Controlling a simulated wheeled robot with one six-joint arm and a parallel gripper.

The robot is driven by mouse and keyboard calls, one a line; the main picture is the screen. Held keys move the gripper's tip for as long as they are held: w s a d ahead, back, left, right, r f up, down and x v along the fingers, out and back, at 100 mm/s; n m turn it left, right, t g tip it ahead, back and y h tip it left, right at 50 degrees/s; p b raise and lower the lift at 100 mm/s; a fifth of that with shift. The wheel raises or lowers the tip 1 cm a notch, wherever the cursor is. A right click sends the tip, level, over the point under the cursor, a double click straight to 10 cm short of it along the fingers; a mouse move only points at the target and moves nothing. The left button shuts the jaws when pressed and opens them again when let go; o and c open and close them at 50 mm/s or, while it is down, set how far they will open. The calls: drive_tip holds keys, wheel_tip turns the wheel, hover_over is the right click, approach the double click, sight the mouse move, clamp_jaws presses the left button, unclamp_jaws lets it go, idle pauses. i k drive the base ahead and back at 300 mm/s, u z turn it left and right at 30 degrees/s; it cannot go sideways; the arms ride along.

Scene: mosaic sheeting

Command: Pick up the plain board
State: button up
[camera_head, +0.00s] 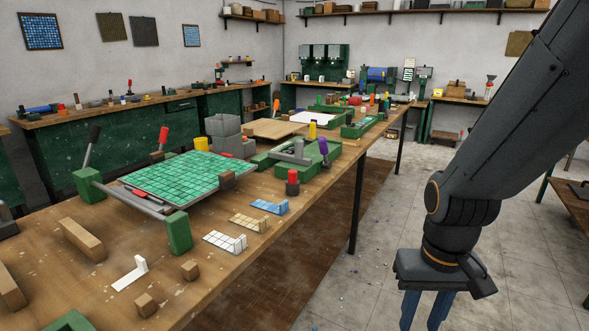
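A plain tan board (277,129) lies flat on the long wooden workbench (245,255), in the middle of the view. A grey block stack stands in front of its left end and hides part of that side. My gripper (425,312) hangs at the lower right, over the floor beside the bench and well apart from the board. Its two blue fingers point down with a gap between them. Nothing shows between them, though the bottom edge cuts off the tips.
A green mosaic sheet (185,178) lies in a clamp frame on the near bench. The grey block stack (228,137), green trays (300,158) and a red-topped peg (292,182) stand near the board. Tiled floor (370,235) is open right of the bench.

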sight(268, 128)
drive_tip(key=u, duration=0.3)
drive_tip(key=i, duration=0.9)
drive_tip(key=u, duration=0.35)
